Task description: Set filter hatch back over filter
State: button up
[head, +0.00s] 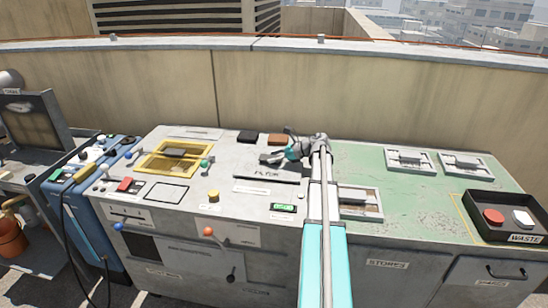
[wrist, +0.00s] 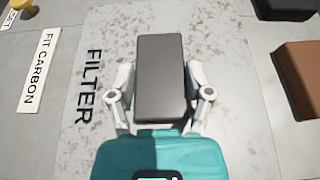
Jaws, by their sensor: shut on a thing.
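The filter hatch is a flat grey plate marked FILTER (head: 250,171) on the grey counter, left of the green top. It also fills the middle of the wrist view (wrist: 105,55), with a dark grey block-shaped handle (wrist: 160,75) on it. My gripper (head: 277,157) is over the plate, its fingers on both long sides of the handle. It is shut on this handle in the wrist view (wrist: 160,90). A dark line shows along the plate's front edge; I cannot tell whether the plate is seated or slightly raised. The filter underneath is hidden.
A black block (head: 248,136) and a brown block (head: 277,139) lie behind the plate. A FIT CARBON strip (wrist: 39,70) lies in front. A yellow frame (head: 150,169) is left. The green top (head: 420,205) holds white frames and a black waste tray (head: 505,232).

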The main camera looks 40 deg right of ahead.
jog(key=shift+f+b, duration=0.4)
jog(key=shift+b, duration=0.05)
dwell(1.4)
jog(key=o, duration=1.3)
jog(key=shift+o, duration=0.2)
